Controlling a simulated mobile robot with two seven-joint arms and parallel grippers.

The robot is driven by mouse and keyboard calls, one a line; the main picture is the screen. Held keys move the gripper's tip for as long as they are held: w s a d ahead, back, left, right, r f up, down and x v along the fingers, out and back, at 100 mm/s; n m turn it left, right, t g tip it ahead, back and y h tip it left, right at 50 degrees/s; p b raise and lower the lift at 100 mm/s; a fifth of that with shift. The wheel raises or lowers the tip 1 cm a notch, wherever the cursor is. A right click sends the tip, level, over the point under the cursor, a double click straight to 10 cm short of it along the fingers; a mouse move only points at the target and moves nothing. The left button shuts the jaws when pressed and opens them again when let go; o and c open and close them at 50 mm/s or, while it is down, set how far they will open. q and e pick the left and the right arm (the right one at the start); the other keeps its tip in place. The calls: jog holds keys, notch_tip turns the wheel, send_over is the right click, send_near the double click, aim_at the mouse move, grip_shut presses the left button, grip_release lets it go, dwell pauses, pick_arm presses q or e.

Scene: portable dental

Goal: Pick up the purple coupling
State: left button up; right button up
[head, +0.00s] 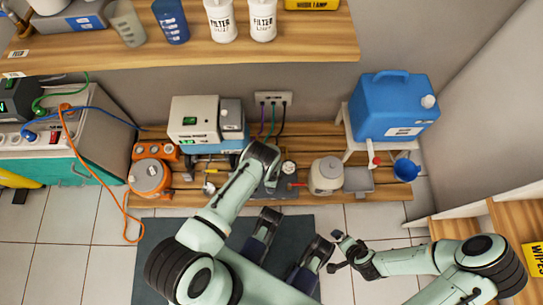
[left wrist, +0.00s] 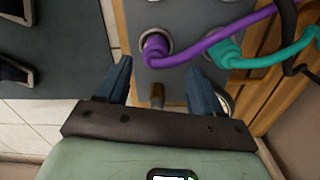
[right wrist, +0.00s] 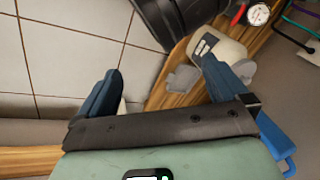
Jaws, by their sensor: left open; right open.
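The purple coupling (left wrist: 156,46) sits at a round port on a grey panel (left wrist: 183,12) in the left wrist view, with a purple hose running from it to the right. A teal coupling (left wrist: 226,52) sits at a port just right of it. My left gripper (left wrist: 160,78) is open, its two fingers pointing at the panel. The purple coupling lies between and beyond the fingertips, not gripped. In the head view my left arm's end hides most of the panel. My right gripper (head: 336,253) is open and empty above the floor; it also shows in the right wrist view (right wrist: 160,82).
A low wooden bench (head: 395,212) runs along the wall. It holds a white and grey machine (head: 193,121), an orange canister (head: 150,177), and a cream jar (head: 326,176). A blue tank (head: 392,108) stands on a stool at right. A shelf (head: 185,50) overhangs the back.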

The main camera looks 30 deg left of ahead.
pick_arm(q)
jog(key=f, duration=0.2)
jog(key=s+f+b, duration=0.1)
jog(key=shift+f, duration=0.35)
jog(key=shift+w+f+b, duration=0.1)
jog(key=shift+f+b, duration=0.25)
jog(key=shift+f, duration=0.4)
pick_arm(e)
jog(key=f, duration=0.1)
jog(key=d+f, duration=0.1)
jog(key=shift+w+d+f, duration=0.1)
jog(key=shift+w+f, duration=0.15)
jog(key=shift+f, duration=0.05)
pick_arm(q)
jog(key=c, duration=1.2)
jog(key=shift+o, duration=0.2)
jog(key=shift+r, duration=0.1)
